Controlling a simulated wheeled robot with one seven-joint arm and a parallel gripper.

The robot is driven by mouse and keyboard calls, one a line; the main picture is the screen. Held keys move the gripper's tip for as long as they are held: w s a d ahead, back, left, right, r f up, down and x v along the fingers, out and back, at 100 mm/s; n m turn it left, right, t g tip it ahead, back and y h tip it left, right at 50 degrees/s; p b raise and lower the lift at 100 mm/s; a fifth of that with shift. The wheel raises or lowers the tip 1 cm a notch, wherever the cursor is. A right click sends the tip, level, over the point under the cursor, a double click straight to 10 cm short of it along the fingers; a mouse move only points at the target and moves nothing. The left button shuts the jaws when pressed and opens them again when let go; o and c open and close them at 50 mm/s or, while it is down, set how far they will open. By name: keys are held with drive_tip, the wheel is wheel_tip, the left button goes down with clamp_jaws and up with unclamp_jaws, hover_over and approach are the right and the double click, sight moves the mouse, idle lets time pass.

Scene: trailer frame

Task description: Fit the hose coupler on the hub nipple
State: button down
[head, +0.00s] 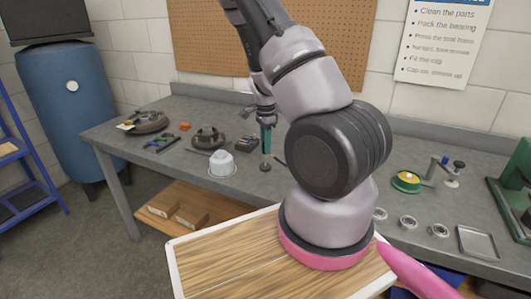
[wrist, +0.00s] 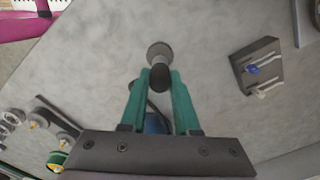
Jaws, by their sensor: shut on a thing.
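My gripper (head: 266,148) has teal fingers and points down over the middle of the bench. In the wrist view, the fingers (wrist: 160,82) are shut on a small dark cylinder, which I take for the hose coupler (wrist: 160,76). A grey round end (wrist: 159,49) shows just beyond it. In the head view, a narrow stem with a dark round foot (head: 265,167) shows below the fingers; whether it touches the bench is unclear. A dark round hub-like part (head: 208,137) lies left of my gripper, apart from it. I cannot make out the nipple.
A white tub (head: 222,163) stands front left of my gripper. A dark block (head: 246,144) with pegs is close by, also in the wrist view (wrist: 258,66). A larger round part (head: 148,122) lies far left. A green tin (head: 407,181), rings and a tray (head: 478,242) lie right.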

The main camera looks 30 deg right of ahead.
wheel_tip(320, 180, up, 11)
drive_tip(key=shift+f, duration=0.15)
idle(0.5)
